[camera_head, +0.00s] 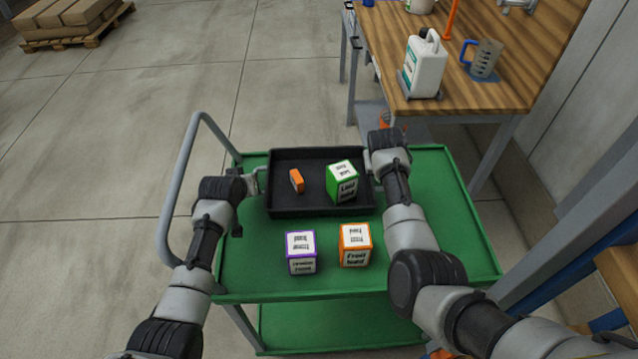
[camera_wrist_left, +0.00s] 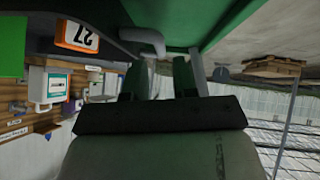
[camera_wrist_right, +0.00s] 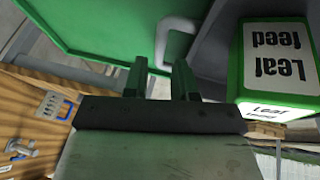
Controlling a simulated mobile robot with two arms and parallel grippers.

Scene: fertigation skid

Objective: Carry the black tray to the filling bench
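The black tray (camera_head: 290,211) lies flat on the green cart's top, with a grey handle at each short end. In it are a green-and-white box labelled "Leaf feed" (camera_head: 342,183) and a small orange block (camera_head: 297,181), which reads 27 in the left wrist view (camera_wrist_left: 77,37). My left gripper (camera_wrist_left: 158,75) is at the tray's left handle (camera_wrist_left: 143,38), fingers apart. My right gripper (camera_wrist_right: 160,78) is at the right handle (camera_wrist_right: 177,38), fingers also apart. I cannot tell whether either touches its handle. The wooden filling bench (camera_head: 440,45) stands at the upper right.
A purple-edged box (camera_head: 300,252) and an orange-edged "Fruit feed" box (camera_head: 355,245) stand on the green cart (camera_head: 330,285) in front of the tray. The bench holds a white canister (camera_head: 424,65) and a measuring jug (camera_head: 485,60). Open floor lies left.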

